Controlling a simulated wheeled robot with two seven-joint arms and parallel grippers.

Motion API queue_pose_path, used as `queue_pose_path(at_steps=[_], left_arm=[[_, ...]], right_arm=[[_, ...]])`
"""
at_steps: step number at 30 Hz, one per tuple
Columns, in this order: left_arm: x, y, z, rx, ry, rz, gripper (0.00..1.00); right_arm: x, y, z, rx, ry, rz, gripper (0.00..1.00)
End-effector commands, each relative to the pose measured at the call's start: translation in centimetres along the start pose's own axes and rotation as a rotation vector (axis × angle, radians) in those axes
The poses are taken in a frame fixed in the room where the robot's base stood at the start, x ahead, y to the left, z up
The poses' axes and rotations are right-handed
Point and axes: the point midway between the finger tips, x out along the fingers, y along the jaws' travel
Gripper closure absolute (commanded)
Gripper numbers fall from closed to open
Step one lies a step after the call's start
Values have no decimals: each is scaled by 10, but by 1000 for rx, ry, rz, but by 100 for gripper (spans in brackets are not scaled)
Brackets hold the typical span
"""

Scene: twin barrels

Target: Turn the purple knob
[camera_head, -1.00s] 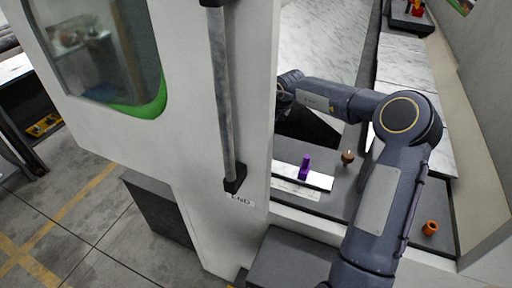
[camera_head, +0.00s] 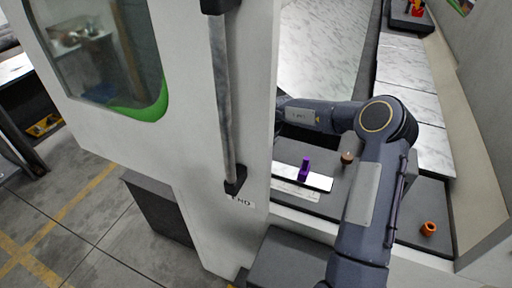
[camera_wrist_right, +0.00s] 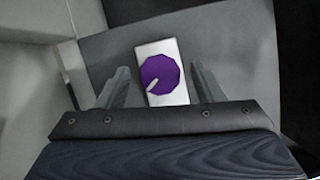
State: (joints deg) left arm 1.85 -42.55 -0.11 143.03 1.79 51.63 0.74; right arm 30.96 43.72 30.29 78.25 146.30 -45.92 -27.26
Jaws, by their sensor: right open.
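In the right wrist view a purple many-sided knob (camera_wrist_right: 160,74) with a pale pointer mark sits on a white plate (camera_wrist_right: 153,48). The mark points to the lower left. My right gripper (camera_wrist_right: 161,80) is open, one finger on each side of the plate, with gaps between; contact with the knob is not visible. My left gripper is not in view.
The white door (camera_head: 190,120) with a dark vertical handle (camera_head: 222,100) fills the left middle. A brown round knob (camera_head: 347,158) and an orange ring-like piece (camera_head: 428,229) are on the grey ledge near my right arm. Marble-like panels (camera_head: 411,105) lie at the back right.

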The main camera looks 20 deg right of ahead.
Motion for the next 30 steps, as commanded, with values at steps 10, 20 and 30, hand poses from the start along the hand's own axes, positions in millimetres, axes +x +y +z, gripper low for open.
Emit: queue_pose_path(at_steps=[10,20,30], left_arm=[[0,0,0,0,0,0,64],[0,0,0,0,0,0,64],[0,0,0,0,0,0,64]], right_arm=[[0,0,0,0,0,0,65],[0,0,0,9,1,-5,84],[-1,1,0,152,1,-66,84]])
